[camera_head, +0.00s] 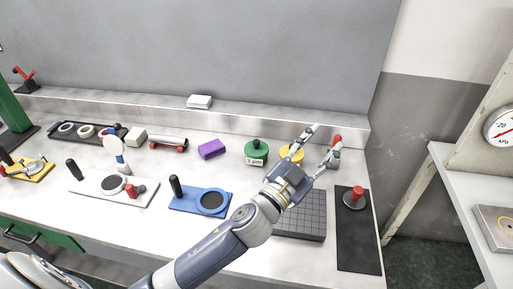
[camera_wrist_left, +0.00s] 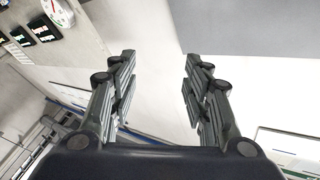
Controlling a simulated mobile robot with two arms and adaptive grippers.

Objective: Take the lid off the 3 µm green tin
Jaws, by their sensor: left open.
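The green tin (camera_head: 249,150) stands on the bench in the head view. It has a white label reading "3 µm" on its front and a dark knob on top of its lid, and the lid looks seated. My left gripper (camera_head: 326,138) is open and empty, raised to the right of the green tin and apart from it. In the left wrist view the open fingers (camera_wrist_left: 158,72) have only wall and floor beyond them. The tin does not show in that view. My right gripper is in neither view.
A yellow tin (camera_head: 297,158) stands just right of the green tin, partly behind my gripper. A dark gridded plate (camera_head: 308,222) and a black mat (camera_head: 357,240) with a red-knobbed disc (camera_head: 354,200) are nearer.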

